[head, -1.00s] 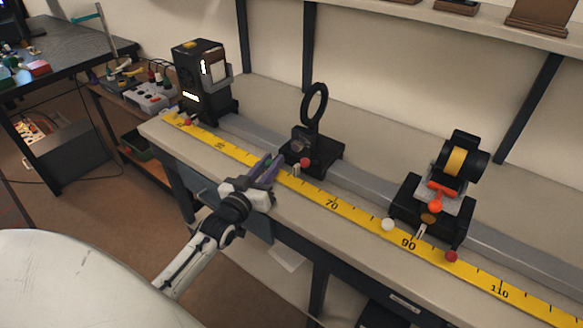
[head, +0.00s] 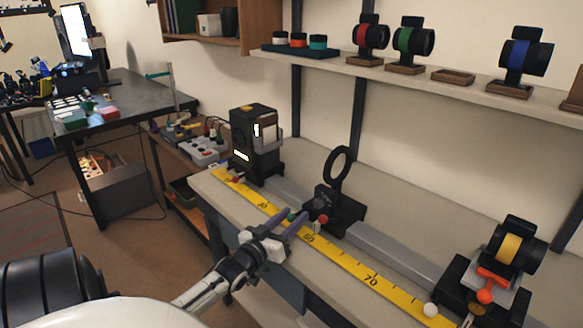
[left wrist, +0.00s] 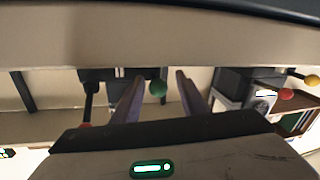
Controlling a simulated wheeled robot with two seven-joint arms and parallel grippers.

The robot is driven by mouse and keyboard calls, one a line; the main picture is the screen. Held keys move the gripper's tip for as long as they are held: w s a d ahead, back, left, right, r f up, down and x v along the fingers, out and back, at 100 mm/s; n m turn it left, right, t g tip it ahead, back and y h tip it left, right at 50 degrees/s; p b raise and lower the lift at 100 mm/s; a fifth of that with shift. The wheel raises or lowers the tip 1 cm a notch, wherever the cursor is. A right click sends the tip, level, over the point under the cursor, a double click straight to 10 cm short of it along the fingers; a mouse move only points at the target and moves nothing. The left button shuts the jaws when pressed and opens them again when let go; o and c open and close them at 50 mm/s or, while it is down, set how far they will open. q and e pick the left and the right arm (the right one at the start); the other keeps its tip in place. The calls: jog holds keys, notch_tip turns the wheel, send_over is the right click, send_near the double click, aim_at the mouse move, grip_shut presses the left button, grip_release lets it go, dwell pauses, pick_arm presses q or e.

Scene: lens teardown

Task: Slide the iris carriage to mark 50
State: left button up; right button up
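The iris carriage (head: 343,211), a black base with an upright black ring (head: 339,170), sits on the grey rail. My right gripper is not in view.
A black lamp-like unit (head: 254,145) stands on the rail's left end. A carriage with a yellow-banded lens (head: 510,247) stands at the right. The rail between (head: 395,252) is clear. Ringed lenses stand on the shelf (head: 400,71) above. A dark side table (head: 130,105) is at left.

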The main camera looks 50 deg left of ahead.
pick_arm(q)
jog(key=v, duration=1)
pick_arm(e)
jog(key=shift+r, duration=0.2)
pick_arm(q)
jog(key=shift+s, duration=0.2)
